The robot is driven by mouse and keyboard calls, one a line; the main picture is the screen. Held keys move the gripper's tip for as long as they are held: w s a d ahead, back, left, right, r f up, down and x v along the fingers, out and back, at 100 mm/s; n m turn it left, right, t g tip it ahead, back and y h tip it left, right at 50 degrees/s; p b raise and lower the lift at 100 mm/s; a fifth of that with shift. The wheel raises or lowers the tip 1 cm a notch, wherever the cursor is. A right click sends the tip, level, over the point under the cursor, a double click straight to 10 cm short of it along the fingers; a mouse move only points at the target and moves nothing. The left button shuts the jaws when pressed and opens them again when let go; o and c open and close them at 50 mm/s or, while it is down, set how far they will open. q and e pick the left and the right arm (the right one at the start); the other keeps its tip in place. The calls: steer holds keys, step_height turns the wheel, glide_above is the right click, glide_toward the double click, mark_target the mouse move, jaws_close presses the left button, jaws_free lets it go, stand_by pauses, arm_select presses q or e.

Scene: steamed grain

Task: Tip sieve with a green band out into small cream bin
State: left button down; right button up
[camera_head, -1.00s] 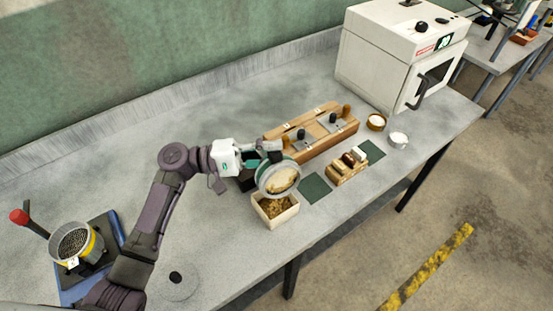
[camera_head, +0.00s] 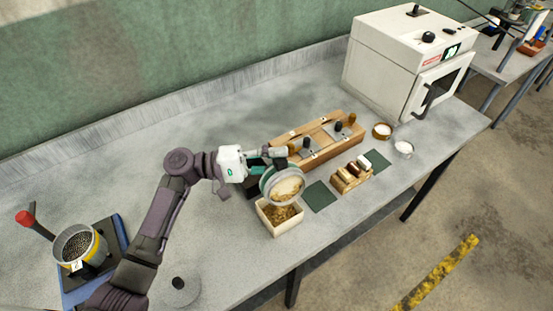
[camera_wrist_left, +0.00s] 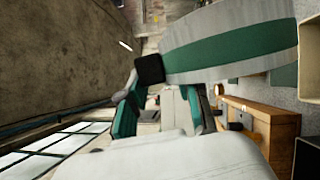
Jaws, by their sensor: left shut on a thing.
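The sieve with a green band (camera_head: 284,186) is tilted steeply on its side over the small cream bin (camera_head: 263,212), its open face turned toward the head camera. Some pale tan material shows inside the sieve. My left gripper (camera_head: 264,168) is shut on the sieve's rim side. In the left wrist view the sieve's grey wall with its green band (camera_wrist_left: 230,52) fills the upper right, with a dark block at the fingertips (camera_wrist_left: 150,70). The small cream bin holds brown-gold grain or husk. My right gripper is not in view.
A wooden fixture with dark knobs (camera_head: 318,142) stands behind the bin. A green mat (camera_head: 320,196), a wooden block rack (camera_head: 350,178) and two small bowls (camera_head: 382,131) lie to the right. A white oven (camera_head: 405,65) stands farther right. A yellow-banded sieve (camera_head: 80,246) sits at left.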

arm_select(q)
step_height(320, 180, up, 5)
steer(key=p, duration=0.3)
steer(key=shift+f, duration=0.1)
steer(key=m+y+b, duration=0.1)
steer(key=m+b, duration=0.2)
steer(key=shift+f, duration=0.1)
steer(key=shift+m+y+b, duration=0.4)
steer(key=shift+m+y, duration=0.1)
steer(key=shift+m, duration=0.3)
steer(key=m+y, duration=0.1)
steer(key=r+m+b, duration=0.1)
steer(key=m, duration=0.1)
steer(key=shift+t+y, duration=0.3)
steer(key=shift+y, duration=0.1)
steer(key=shift+r+m+t+y+b, duration=0.2)
steer(key=shift+m+b, duration=0.1)
steer(key=shift+m, duration=0.2)
steer(key=shift+r+m+t+y+b, duration=0.1)
steer(key=shift+m+y+b, duration=0.15)
steer(key=shift+m, duration=0.25)
steer(key=m, duration=0.1)
steer(key=m+t+y, duration=0.1)
steer(key=shift+r+m+b, duration=0.3)
steer(key=shift+r+m+t+y, duration=0.3)
steer(key=shift+m+t+y, duration=0.35)
steer(key=shift+m+t, duration=0.4)
steer(key=shift+r+m, duration=0.15)
steer(key=shift+m, duration=0.4)
